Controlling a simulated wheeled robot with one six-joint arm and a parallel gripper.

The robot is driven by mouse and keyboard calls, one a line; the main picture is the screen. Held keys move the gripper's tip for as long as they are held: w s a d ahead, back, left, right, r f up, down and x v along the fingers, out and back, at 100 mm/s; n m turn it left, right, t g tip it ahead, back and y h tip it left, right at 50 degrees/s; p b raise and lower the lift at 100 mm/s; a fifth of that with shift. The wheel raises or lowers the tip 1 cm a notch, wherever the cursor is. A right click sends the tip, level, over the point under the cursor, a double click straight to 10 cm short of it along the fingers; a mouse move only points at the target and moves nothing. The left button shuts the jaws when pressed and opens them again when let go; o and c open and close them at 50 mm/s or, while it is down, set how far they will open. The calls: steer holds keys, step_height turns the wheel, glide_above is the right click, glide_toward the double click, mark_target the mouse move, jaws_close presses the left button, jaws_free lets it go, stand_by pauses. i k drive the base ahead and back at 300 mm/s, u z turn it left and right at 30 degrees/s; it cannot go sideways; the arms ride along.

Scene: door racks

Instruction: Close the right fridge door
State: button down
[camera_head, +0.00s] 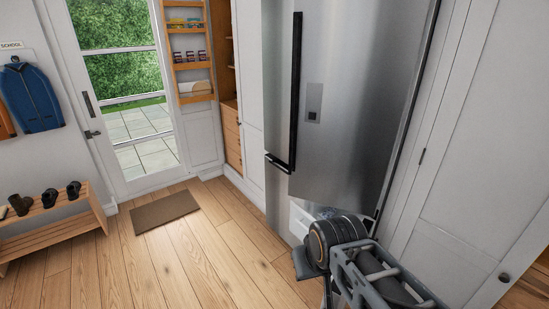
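The stainless steel fridge stands right of the middle in the head view. Its right fridge door (350,110) is a tall brushed panel with a small dark panel on it. A long black vertical handle (296,90) runs near its left edge. Below the door's lower edge, a pale interior with some contents (305,214) shows, so the fridge looks partly open there; how far the door stands out is hard to tell. My gripper (308,266) is low in front of the fridge, at the end of my arm. Its fingertips are mostly hidden, and I see nothing held.
White cabinet panels (480,120) flank the fridge on the right. A wooden shoe rack (55,222), a brown doormat (165,210) and a glazed door (118,90) with an open wooden rack (190,50) are at the left. The wood floor (190,265) between is clear.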

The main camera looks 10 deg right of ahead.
mark_target(355, 63)
steer(key=u, duration=1.3)
steer(key=i, duration=1.1)
steer(key=z, duration=1.9)
